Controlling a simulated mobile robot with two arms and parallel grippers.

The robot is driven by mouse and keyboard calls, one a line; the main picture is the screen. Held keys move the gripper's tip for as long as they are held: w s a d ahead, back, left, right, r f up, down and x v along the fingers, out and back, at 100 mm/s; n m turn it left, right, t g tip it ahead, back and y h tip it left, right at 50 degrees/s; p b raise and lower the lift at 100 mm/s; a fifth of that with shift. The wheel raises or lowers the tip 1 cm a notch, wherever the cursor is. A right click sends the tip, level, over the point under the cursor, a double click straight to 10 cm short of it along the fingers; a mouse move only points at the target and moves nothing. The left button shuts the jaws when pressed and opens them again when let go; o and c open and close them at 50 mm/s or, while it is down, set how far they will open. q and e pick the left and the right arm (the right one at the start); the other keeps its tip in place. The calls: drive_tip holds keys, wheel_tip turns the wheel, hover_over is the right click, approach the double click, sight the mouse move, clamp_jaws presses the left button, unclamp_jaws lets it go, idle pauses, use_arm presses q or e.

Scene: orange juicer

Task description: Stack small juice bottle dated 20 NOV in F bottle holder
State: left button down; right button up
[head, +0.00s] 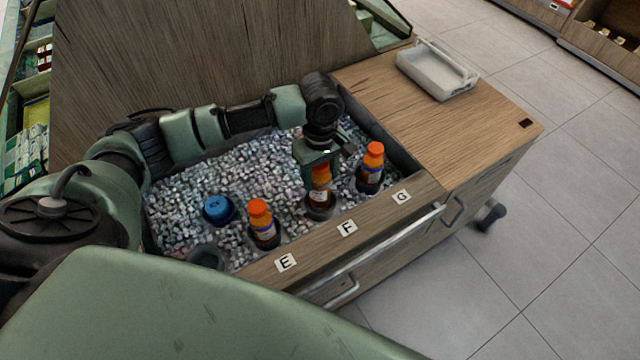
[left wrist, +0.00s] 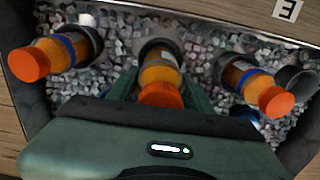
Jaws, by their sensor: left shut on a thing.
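My left gripper (head: 319,178) is shut on a small juice bottle (head: 320,195) with an orange cap, pointing down over the F bottle holder (head: 320,213). The bottle is upright, with its lower part in or just over that dark round holder; I cannot tell if it touches the bottom. In the left wrist view, the held bottle (left wrist: 160,75) is between my fingers, in front of a dark holder. The F label (head: 347,228) is on the wooden rim. The date on the bottle is not readable. My right gripper is out of view.
Similar orange-capped bottles stand by E (head: 262,224) and G (head: 372,165), close on either side. A blue-capped item (head: 217,208) and an empty holder (head: 207,255) sit left in the ice (head: 180,190). A white tray (head: 437,72) is on the wooden counter (head: 445,130).

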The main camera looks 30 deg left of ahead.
sight(320, 187)
use_arm(q)
drive_tip(key=shift+f, duration=1.9)
drive_tip(key=shift+f, duration=0.15)
drive_tip(key=shift+f, duration=0.15)
drive_tip(key=c, duration=0.6)
unclamp_jaws()
wheel_tip(320, 187, up, 13)
drive_tip(key=shift+f, duration=0.15)
